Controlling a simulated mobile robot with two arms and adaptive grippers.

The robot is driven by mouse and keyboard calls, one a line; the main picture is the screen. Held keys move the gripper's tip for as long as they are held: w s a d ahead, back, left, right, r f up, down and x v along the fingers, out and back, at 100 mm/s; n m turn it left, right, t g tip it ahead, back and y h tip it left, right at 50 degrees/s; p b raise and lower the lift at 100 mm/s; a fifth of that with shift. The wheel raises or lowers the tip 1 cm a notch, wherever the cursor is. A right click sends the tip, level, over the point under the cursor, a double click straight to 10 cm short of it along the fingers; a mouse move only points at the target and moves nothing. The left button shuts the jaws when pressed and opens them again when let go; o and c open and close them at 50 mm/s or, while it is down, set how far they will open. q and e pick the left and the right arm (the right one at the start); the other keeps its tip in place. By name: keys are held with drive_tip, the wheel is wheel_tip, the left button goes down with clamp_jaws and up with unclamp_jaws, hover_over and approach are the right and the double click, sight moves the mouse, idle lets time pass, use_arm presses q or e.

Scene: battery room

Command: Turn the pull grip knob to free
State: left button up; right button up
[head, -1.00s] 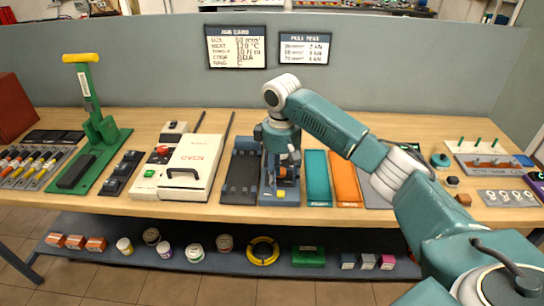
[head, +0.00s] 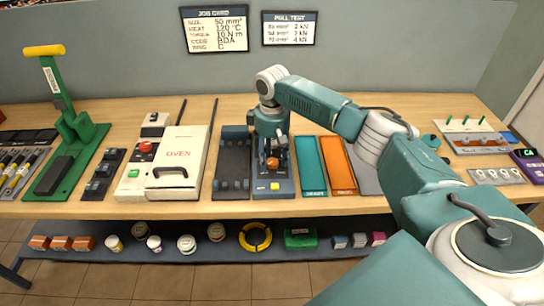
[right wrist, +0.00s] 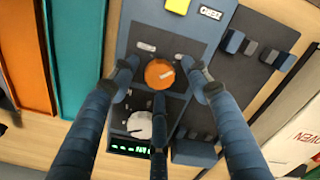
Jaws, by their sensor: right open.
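The pull tester (head: 283,187) is a blue-grey unit on the bench, with a yellow button at its front. Its orange round knob (right wrist: 160,73), which I take for the grip knob, has a pale mark and two small labels beside it, too small to read. The knob also shows in the head view (head: 272,163). My right gripper (right wrist: 162,82) is open, its three fingers spread around the orange knob with visible gaps. In the head view the right gripper (head: 271,146) hangs over the unit and hides part of it. My left gripper is out of view.
A grey knob (right wrist: 139,125) and a green-lit display (right wrist: 131,150) lie close to the fingers. A dark tray (head: 232,182) stands left of the unit; a teal mat (head: 310,168) and an orange mat (head: 338,168) lie right. The white oven (head: 178,158) is further left.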

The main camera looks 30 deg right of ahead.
drive_tip(key=shift+f, duration=0.25)
drive_tip(key=c, duration=1.1)
drive_tip(key=shift+c, duration=0.2)
drive_tip(key=shift+n+p, duration=0.4)
drive_tip(key=shift+n, duration=0.1)
drive_tip(key=n+p, duration=0.1)
drive_tip(key=n, duration=0.2)
drive_tip(key=shift+r+p, duration=0.2)
drive_tip(key=shift+p, duration=0.15)
drive_tip(key=n+p, duration=0.1)
drive_tip(key=n, duration=0.1)
drive_tip(key=shift+n, duration=0.3)
drive_tip(key=n, duration=0.3)
drive_tip(key=shift+n, duration=0.3)
drive_tip(key=n, duration=0.4)
drive_tip(key=shift+f+p, duration=0.1)
drive_tip(key=shift+p, duration=0.25)
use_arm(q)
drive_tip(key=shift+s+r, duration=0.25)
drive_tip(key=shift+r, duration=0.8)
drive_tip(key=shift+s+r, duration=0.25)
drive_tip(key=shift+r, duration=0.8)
use_arm(e)
drive_tip(key=shift+w+n, duration=0.1)
drive_tip(key=shift+n, duration=1.8)
